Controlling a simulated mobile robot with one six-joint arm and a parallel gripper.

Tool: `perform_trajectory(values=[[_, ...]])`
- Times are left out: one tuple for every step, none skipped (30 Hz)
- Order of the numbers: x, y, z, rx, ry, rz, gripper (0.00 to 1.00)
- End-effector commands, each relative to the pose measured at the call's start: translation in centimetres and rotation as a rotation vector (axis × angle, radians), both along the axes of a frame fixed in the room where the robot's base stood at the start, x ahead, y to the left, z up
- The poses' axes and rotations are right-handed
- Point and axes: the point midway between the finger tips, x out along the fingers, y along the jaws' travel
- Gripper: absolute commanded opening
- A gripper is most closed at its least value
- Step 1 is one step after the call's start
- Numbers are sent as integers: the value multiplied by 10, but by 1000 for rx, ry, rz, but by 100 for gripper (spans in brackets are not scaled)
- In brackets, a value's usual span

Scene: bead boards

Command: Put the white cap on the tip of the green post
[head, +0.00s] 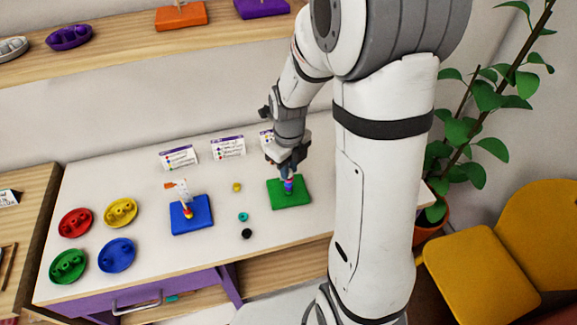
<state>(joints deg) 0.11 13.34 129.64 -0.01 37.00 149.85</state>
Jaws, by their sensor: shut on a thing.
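The green board (291,199) lies at the right of the white table. Its post stands near the middle with a small stack of purple, red and blue beads (288,187) on it. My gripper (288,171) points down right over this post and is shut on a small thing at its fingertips. The fingers hide that thing, so its colour and shape cannot be made out. I cannot tell whether it touches the post's tip. I do not make out the white cap lying loose on the table.
A blue board (192,222) with a beaded post stands to the left. Loose yellow (237,187), teal (243,217) and black (246,234) beads lie between the boards. Red (76,222), yellow (121,212), green (68,267) and blue (117,255) dishes are at the left. Cards (228,147) stand behind.

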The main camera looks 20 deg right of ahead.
Motion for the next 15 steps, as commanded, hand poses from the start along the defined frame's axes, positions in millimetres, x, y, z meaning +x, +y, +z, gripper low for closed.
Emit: perform_trajectory(values=[[0,0,0,0,0,0,0],[0,0,0,0,0,0,0],[0,0,0,0,0,0,0],[0,0,0,0,0,0,0],[0,0,0,0,0,0,0],[0,0,0,0,0,0,0],[0,0,0,0,0,-1,20],[0,0,0,0,0,-1,22],[0,0,0,0,0,-1,26],[0,0,0,0,0,-1,28],[0,0,0,0,0,-1,31],[0,0,0,0,0,-1,34],[0,0,0,0,0,-1,36],[0,0,0,0,0,-1,39],[0,0,0,0,0,-1,42]])
